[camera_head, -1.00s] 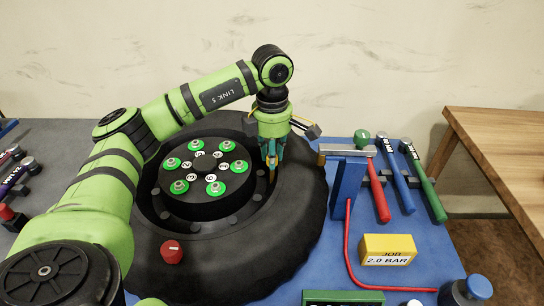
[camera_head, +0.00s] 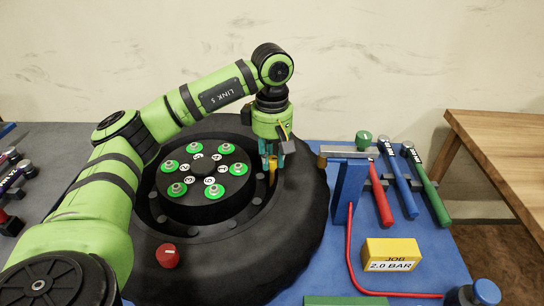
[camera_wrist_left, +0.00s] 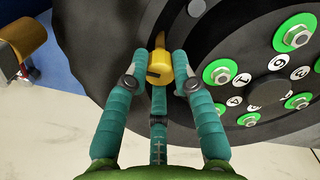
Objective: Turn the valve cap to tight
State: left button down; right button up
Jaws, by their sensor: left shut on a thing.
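The valve cap (camera_wrist_left: 160,68) is yellow with a dark mark on its side. It stands at the inner edge of the black tyre (camera_head: 300,215), next to the wheel rim. My left gripper (camera_head: 270,160) comes down over it from above, and in the head view its fingers hide most of the cap. Whether the cap is tight cannot be told. My right gripper is not in view.
The wheel hub (camera_head: 203,205) carries several green-ringed nuts with number discs. A red cap (camera_head: 167,256) sits on the tyre's front. To the right are a blue stand (camera_head: 347,192) with a red hose, several hammers (camera_head: 409,192) and a yellow job block (camera_head: 391,254).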

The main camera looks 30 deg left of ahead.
aim_at(272, 158)
pick_arm(q)
jog(key=shift+s+f+m, duration=0.1)
jog(key=shift+m, duration=0.3)
jog(key=c, duration=1)
grip_release()
notch_tip(272, 158, up, 12)
jog(key=shift+r, duration=0.1)
